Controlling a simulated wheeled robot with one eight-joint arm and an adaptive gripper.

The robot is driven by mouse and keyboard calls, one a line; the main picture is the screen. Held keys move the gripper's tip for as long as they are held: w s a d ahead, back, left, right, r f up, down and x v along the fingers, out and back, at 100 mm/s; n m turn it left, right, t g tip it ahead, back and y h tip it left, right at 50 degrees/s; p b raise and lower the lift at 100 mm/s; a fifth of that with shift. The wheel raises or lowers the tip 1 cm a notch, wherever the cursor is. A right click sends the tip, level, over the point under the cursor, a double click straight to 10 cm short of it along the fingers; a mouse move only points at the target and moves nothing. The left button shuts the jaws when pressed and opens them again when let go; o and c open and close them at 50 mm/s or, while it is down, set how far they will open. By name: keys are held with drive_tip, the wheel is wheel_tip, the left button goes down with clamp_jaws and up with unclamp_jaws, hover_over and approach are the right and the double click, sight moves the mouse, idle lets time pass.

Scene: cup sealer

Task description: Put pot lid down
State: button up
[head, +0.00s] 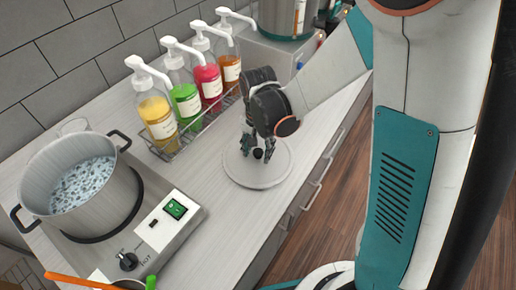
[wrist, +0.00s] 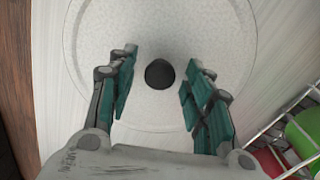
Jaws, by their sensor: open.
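The pot lid (head: 274,177) is a pale round disc lying flat on the counter to the right of the bottle rack. In the wrist view the lid (wrist: 215,40) fills the upper middle, with its dark round knob (wrist: 160,74) near the centre. My gripper (head: 257,153) is above the lid, pointing down. In the wrist view my gripper (wrist: 160,88) is open, with one finger on each side of the knob and a clear gap to it on both sides. The pot (head: 82,185) stands uncovered on the burner, with bubbling water in it.
Several pump bottles (head: 160,119) stand in a wire rack (head: 190,132) behind and left of the lid. A hot plate (head: 142,222) with a green switch is at the left. The counter's front edge (head: 302,175) runs close to the lid.

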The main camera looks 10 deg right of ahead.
sight(258, 152)
drive_tip(key=shift+r, duration=0.1)
wheel_tip(258, 152, up, 12)
drive_tip(key=p, duration=0.3)
drive_tip(key=s+d+r+n+t, duration=0.6)
drive_tip(key=s+d+r, duration=0.4)
drive_tip(key=s, duration=0.3)
drive_tip(key=shift+s+r+n+t, duration=0.2)
drive_tip(key=shift+r+n+t, duration=0.2)
drive_tip(key=shift+r+t, duration=0.15)
drive_tip(key=shift+d, duration=0.1)
wheel_tip(258, 152, down, 10)
drive_tip(key=b, duration=0.9)
drive_tip(key=shift+b, duration=0.35)
